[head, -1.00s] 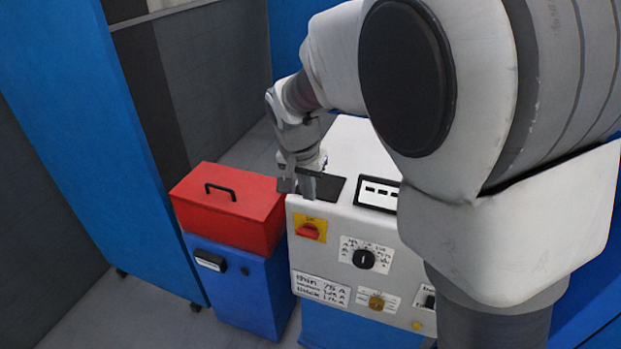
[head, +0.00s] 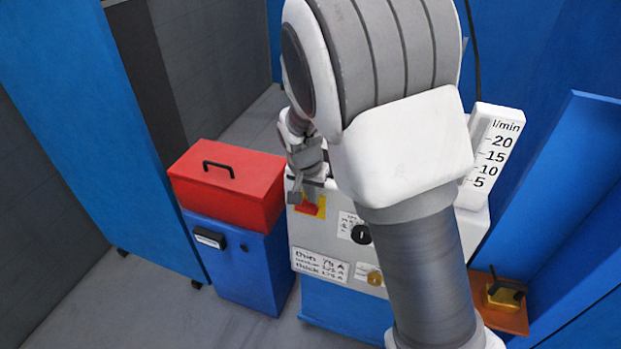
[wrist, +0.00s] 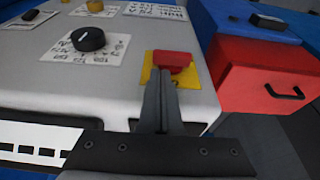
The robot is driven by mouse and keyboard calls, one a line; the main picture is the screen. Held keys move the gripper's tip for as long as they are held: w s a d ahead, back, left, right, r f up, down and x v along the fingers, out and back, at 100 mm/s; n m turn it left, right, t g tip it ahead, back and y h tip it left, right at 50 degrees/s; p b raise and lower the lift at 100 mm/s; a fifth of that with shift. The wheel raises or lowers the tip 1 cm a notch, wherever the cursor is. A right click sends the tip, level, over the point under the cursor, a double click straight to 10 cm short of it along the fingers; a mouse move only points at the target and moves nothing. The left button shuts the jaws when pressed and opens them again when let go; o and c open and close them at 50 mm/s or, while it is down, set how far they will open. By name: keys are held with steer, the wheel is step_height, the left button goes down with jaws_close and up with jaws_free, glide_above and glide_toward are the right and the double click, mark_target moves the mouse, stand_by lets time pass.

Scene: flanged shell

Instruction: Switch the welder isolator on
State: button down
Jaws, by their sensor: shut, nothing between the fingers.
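The welder isolator is a red knob (head: 309,209) on a yellow plate, on the upper left of the front of the light grey welder (head: 320,236). The wrist view shows the red knob (wrist: 172,61) on its yellow plate (wrist: 181,79). My gripper (head: 296,195) is shut and empty, its fingertips right at the knob and partly covering it in the head view. In the wrist view my fingertips (wrist: 161,82) overlap the knob's near edge. I cannot tell whether they touch it. The knob's on or off marking is not readable.
A black dial (head: 361,234) sits right of the isolator, with a brass-coloured knob (head: 375,278) below. A red box (head: 228,185) on a blue cabinet (head: 238,265) stands close to the left. A flow gauge (head: 496,150) is at right, partly behind my arm.

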mark_target(307, 209)
steer(key=shift+f, duration=1.2)
